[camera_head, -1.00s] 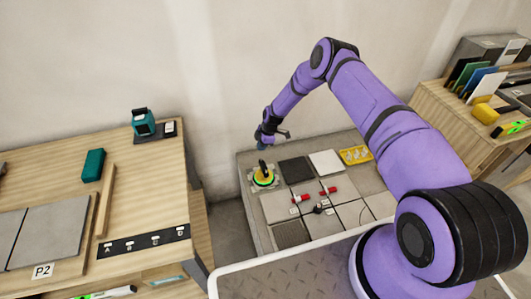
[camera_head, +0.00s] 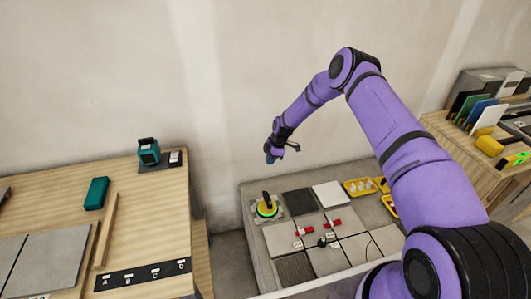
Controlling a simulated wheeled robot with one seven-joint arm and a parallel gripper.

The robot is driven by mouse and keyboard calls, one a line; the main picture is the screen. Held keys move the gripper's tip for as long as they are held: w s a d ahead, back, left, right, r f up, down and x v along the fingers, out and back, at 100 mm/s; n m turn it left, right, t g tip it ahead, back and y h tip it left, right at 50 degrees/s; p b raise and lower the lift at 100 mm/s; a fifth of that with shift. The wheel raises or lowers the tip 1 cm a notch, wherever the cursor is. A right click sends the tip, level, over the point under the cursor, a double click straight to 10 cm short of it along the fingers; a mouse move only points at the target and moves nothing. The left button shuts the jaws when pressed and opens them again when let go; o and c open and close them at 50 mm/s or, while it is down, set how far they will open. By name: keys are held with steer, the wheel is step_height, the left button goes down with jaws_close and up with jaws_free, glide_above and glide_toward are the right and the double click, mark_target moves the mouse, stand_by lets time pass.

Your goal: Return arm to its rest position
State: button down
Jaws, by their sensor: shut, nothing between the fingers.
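My purple arm reaches from the lower right up to a bent elbow and down again to my gripper (camera_head: 270,156). The gripper hangs in the air near the wall, above a round yellow-and-green tool with a black handle (camera_head: 267,206). It is apart from the tool, shut and empty, and small in this view. The tool sits at the back left of the tiled platform (camera_head: 262,250). The platform carries grey tiles, a dark tile (camera_head: 299,201) and a white tile (camera_head: 328,194).
Red-and-white pieces (camera_head: 304,231) lie on the tiles. Yellow trays (camera_head: 360,187) stand at the platform's back right. A wooden bench (camera_head: 150,220) at left holds a teal device (camera_head: 149,151) and a teal block (camera_head: 96,193). Another bench (camera_head: 470,150) stands at right.

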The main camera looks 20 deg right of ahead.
step_height(320, 180, up, 26)
steer(key=s+d+m+t+h, duration=0.1)
steer(key=s+m+h, duration=0.1)
steer(key=m, duration=0.1)
steer(key=s+d+r+m+t+h, duration=0.1)
steer(key=s+r+m, duration=0.1)
steer(key=s+r, duration=0.6)
steer(key=s+r+m, duration=0.2)
steer(key=s+r, duration=0.2)
steer(key=r, duration=0.8)
steer(key=s+d+r+m+t, duration=0.1)
steer(key=s+r+m, duration=0.2)
steer(key=s+r, duration=0.45)
steer(key=s+d+r+m+t, duration=0.1)
steer(key=s+r+m, duration=0.25)
steer(key=s, duration=0.65)
steer(key=s+d+r+m+t, duration=0.1)
steer(key=s+m, duration=0.4)
steer(key=s, duration=1.5)
steer(key=shift+d, duration=0.3)
